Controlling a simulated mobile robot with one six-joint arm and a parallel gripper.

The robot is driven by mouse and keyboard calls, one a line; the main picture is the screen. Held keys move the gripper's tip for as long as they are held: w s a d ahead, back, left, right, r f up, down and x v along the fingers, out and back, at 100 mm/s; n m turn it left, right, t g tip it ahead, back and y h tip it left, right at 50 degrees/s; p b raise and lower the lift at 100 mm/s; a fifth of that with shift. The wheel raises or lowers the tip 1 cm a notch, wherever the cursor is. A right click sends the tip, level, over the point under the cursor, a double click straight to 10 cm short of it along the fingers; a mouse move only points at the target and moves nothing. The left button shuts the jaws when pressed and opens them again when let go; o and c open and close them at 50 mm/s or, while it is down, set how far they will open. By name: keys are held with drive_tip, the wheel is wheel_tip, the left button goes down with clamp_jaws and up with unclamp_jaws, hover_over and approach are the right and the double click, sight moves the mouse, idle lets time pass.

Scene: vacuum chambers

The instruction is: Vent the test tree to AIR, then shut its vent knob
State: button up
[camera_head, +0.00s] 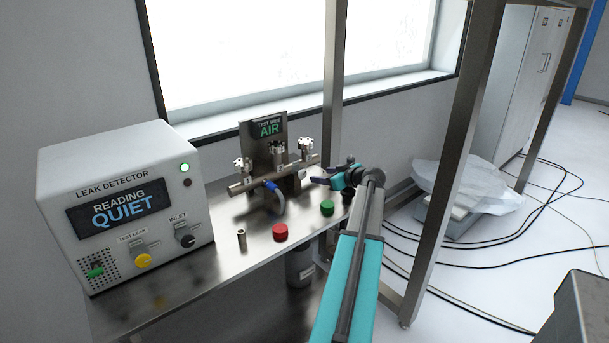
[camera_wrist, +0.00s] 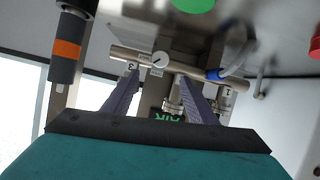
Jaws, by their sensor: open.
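The test tree (camera_head: 250,183) is a metal pipe with several fluted knobs on the steel bench. Its sign (camera_head: 268,128) reads TEST TREE AIR in green. In the wrist view the pipe (camera_wrist: 205,72) appears inverted, with labels 3 and 1 at its ends. Between them is a white round dial (camera_wrist: 160,58) with a dark pointer, beside a small label that seems to read VENT. My gripper (camera_head: 318,180) is at the tree's right end. In the wrist view its jaws (camera_wrist: 158,78) are open and empty, spread before the pipe; contact cannot be told.
The leak detector (camera_head: 125,195) at left reads QUIET, with a green lamp lit. A red cap (camera_head: 280,232), a green cap (camera_head: 327,207) and a small metal fitting (camera_head: 242,239) stand on the bench. A blue-ended hose (camera_head: 277,197) hangs before the tree. Frame posts (camera_head: 455,165) stand at right.

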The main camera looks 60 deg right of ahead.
sight(303, 174)
drive_tip(key=p+x, duration=0.2)
drive_tip(key=x, duration=1.1)
drive_tip(key=c, duration=1.1)
drive_tip(key=shift+o, duration=0.2)
